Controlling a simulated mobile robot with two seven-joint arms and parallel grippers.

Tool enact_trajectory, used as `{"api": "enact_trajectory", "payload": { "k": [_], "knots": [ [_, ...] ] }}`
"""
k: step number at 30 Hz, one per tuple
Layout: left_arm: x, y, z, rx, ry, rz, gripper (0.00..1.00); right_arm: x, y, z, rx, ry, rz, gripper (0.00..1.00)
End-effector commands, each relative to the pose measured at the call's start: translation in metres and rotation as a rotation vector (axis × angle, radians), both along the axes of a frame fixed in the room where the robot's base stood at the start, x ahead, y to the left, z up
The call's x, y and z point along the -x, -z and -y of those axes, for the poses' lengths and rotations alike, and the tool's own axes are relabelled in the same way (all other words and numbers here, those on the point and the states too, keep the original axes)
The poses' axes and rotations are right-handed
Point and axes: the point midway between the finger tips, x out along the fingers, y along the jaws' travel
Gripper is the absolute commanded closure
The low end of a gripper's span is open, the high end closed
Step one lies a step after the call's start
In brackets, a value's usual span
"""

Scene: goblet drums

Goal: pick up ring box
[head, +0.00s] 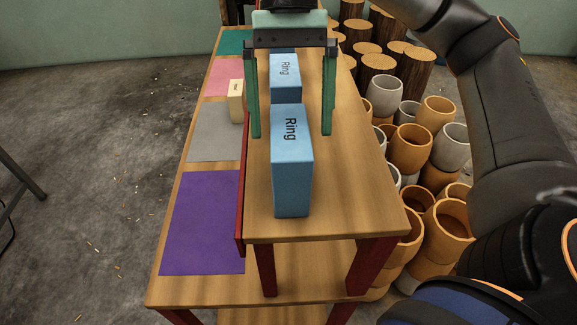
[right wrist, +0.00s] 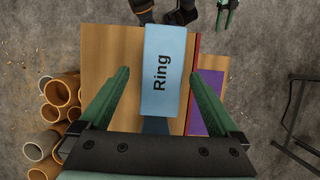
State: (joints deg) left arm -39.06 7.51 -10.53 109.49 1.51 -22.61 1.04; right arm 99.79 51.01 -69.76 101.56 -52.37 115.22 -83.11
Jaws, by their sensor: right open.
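Two blue boxes marked "Ring" stand in line on the upper wooden shelf. The near ring box (head: 292,185) is close to the front edge, and the far ring box (head: 285,88) is behind it. My right gripper (head: 291,134) is open, its green fingers pointing down on either side of the line of boxes. In the right wrist view the fingers (right wrist: 160,72) spread to both sides of one ring box (right wrist: 163,95), with gaps and no visible contact. A green gripper at the top of that view, seemingly my left (right wrist: 228,12), is small and its opening is unclear.
The lower table holds purple (head: 205,225), grey (head: 208,140), pink (head: 215,78) and teal (head: 236,42) mats. Several drum shells (head: 410,150) and logs (head: 378,72) crowd the floor at right.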

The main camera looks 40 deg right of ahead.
Motion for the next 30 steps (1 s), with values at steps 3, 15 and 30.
{"api": "enact_trajectory", "payload": {
  "k": [3, 15, 30],
  "knots": [
    [0.000, 0.005, 0.000, 0.000, 0.000, 0.000, 0.50, 0.003, 0.009, -0.002, -0.001, 0.001, -0.001, 0.03],
    [-0.001, 0.020, 0.000, 0.001, 0.001, 0.004, 0.50, 0.017, 0.047, -0.012, -0.002, 0.000, -0.003, 0.03],
    [-0.002, 0.021, 0.000, 0.001, 0.000, 0.007, 0.50, 0.021, 0.056, -0.015, -0.002, 0.003, 0.001, 0.03]
  ]
}}
